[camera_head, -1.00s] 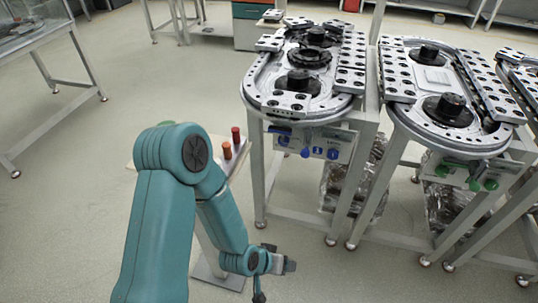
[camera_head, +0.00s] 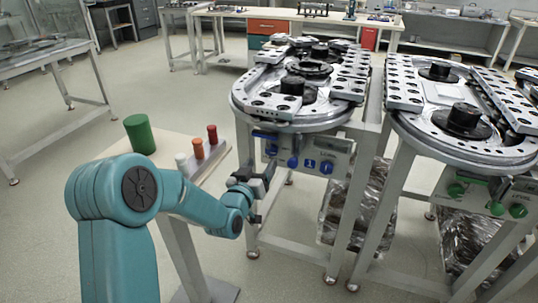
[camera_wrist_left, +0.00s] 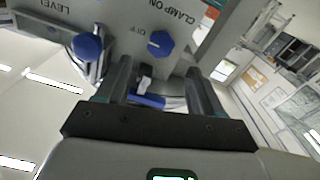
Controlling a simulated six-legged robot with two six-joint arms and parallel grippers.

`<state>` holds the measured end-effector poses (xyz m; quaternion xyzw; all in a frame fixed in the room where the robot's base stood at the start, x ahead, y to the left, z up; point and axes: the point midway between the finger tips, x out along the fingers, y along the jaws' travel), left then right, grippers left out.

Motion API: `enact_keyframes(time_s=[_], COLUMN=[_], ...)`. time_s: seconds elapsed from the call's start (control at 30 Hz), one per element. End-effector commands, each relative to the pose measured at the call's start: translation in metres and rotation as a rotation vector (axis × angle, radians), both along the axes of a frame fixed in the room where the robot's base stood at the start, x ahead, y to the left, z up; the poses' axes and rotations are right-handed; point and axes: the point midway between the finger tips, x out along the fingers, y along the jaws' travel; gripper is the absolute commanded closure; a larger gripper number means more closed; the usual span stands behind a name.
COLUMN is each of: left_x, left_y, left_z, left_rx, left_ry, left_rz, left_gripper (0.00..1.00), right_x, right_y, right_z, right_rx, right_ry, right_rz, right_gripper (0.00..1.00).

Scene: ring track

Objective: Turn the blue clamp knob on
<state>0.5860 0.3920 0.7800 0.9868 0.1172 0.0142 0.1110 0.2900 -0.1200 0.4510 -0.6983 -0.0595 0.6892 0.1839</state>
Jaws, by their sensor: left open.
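The blue clamp knob (camera_wrist_left: 160,43) is on a grey panel under the letters CLAMP ON and OFF, which appear upside down in the left wrist view. In the head view the left gripper (camera_head: 261,184) is just below and left of the panel. My right gripper is not in view.
A second blue knob (camera_wrist_left: 87,47) is close to the left finger in the wrist view. A blue part (camera_wrist_left: 150,102) shows between the fingers. A small table with a green cylinder (camera_head: 139,134) stands left. A second track (camera_head: 465,140) with green knobs stands right.

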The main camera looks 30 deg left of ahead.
Motion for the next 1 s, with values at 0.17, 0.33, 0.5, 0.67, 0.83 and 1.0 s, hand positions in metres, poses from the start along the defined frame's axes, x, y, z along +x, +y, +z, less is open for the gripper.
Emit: enact_keyframes(time_s=[0.17, 0.33, 0.5, 0.67, 0.83, 1.0], left_x=[0.036, 0.057, 0.064, 0.065, 0.065, 0.065], left_y=[0.009, 0.013, 0.014, 0.013, 0.012, 0.012], left_z=[-0.001, 0.0, 0.0, -0.001, -0.001, -0.001], left_rx=[-0.001, -0.001, -0.002, -0.002, -0.002, -0.001], left_ry=[0.0, 0.0, 0.0, 0.0, 0.001, 0.001], left_rz=[-0.001, -0.001, -0.001, -0.001, -0.001, -0.001], left_gripper=[0.33, 0.33, 0.33, 0.33, 0.75, 0.89], right_x=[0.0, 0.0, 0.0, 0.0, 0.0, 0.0], right_y=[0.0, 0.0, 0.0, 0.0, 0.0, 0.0], right_z=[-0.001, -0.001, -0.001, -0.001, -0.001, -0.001], right_rx=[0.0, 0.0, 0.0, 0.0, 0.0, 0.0], right_ry=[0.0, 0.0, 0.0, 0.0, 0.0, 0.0], right_rz=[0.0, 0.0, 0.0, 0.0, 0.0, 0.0], right_gripper=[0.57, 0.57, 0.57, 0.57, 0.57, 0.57])
